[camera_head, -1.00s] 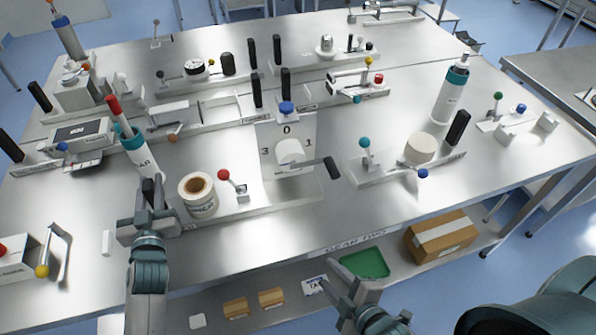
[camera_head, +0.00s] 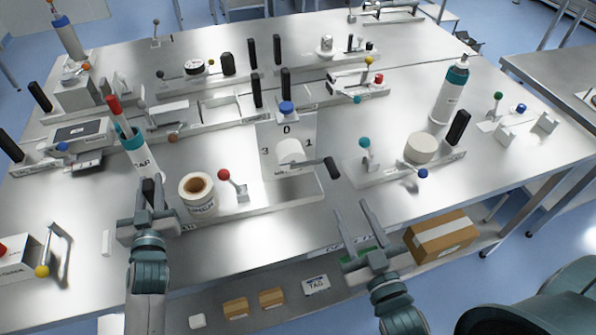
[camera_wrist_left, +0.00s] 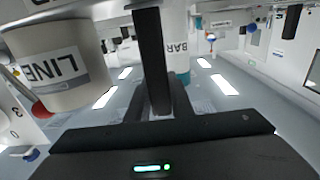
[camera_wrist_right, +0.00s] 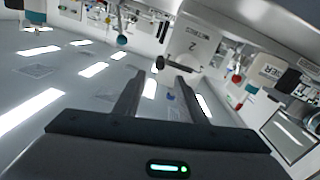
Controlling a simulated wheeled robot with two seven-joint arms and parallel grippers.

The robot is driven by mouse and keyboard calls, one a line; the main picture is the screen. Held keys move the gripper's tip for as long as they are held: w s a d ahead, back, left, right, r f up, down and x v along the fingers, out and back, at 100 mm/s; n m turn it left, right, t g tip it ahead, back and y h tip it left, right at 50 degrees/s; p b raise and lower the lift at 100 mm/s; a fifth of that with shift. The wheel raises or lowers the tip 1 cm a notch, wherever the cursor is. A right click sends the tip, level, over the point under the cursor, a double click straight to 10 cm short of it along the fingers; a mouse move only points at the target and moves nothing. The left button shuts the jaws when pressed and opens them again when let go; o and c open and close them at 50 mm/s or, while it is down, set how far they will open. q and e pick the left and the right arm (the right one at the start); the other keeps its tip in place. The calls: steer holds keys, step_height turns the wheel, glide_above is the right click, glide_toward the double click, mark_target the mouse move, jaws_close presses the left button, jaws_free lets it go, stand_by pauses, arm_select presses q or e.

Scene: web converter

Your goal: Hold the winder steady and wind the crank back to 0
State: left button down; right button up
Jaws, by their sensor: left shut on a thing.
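The winder's white dial panel (camera_head: 303,130) stands upright at mid-table, with 0 at the top, 1 at right and 3 at left. Its white hub (camera_head: 290,152) carries a crank arm pointing right, ending in a black knob (camera_head: 333,168). The panel and knob (camera_wrist_right: 160,63) also show in the right wrist view. My left gripper (camera_head: 148,198) is shut on the black upright handle (camera_wrist_left: 152,60) at the left end of the winder's base (camera_head: 255,205). My right gripper (camera_head: 352,208) is open and empty, in front of and below the knob, near the table's front edge.
A liner roll (camera_head: 197,196) and a red-knobbed lever (camera_head: 224,175) sit by the base's left part. A bottle (camera_head: 138,150) stands behind my left gripper. To the right is another fixture with a white disc (camera_head: 420,148). A cardboard box (camera_head: 440,238) lies on the lower shelf.

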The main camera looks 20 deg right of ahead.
mark_target(336, 177)
steer(key=shift+w, duration=0.1)
stand_by(0.3)
steer(key=shift+w+d, duration=0.15)
steer(key=shift+w, duration=2.85)
steer(key=shift+w+d, duration=0.15)
steer(key=shift+w, duration=2.8)
jaws_close()
